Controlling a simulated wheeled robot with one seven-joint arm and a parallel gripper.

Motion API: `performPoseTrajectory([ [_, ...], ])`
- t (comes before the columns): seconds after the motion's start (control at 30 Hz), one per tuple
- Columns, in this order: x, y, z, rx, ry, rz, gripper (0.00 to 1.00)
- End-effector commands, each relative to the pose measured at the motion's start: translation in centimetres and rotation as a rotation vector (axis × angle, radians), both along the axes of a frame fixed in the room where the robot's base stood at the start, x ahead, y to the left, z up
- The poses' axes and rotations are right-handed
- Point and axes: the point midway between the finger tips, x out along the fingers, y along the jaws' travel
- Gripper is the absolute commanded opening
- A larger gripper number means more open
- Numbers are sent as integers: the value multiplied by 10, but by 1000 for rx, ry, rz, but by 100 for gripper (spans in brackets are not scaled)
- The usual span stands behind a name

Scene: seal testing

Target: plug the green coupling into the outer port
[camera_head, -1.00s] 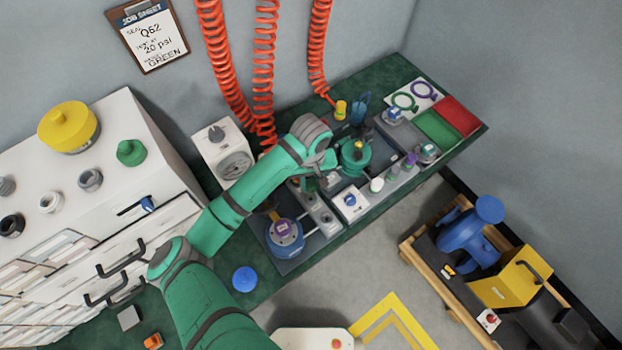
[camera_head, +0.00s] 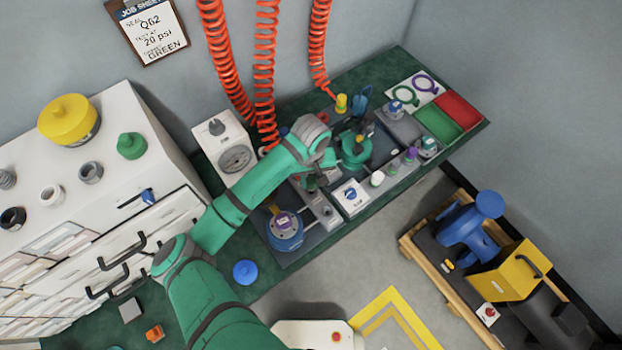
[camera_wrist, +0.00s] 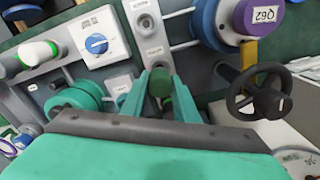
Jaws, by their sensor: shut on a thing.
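My gripper (camera_wrist: 160,100) is shut on the green coupling (camera_wrist: 160,84), which shows between the two teal fingers in the wrist view. In the head view my gripper (camera_head: 313,181) is low over the bench, and the coupling is too small to make out. A grey port block (camera_wrist: 146,25) lies just beyond the coupling, with two round ports in line: a nearer one (camera_wrist: 155,52) and a farther one (camera_wrist: 142,20). The block also shows in the head view (camera_head: 324,210). The coupling's tip points toward the block; I cannot tell whether it touches. No label marks the outer port legibly.
A white box with a blue knob (camera_wrist: 97,44) stands left of the block. The blue vessel tagged Q62 (camera_wrist: 228,20) and a black handwheel (camera_wrist: 258,95) are on the right. Other couplings (camera_head: 377,179) stand on the bench. Orange coiled hoses (camera_head: 265,80) hang behind my arm.

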Motion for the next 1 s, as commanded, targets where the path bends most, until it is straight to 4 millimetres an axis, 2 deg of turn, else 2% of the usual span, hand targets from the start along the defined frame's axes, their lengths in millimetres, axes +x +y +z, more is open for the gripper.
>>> performPoseTrajectory([
  [1.0, 0, 0, -7, 1, -1, 0, 3],
])
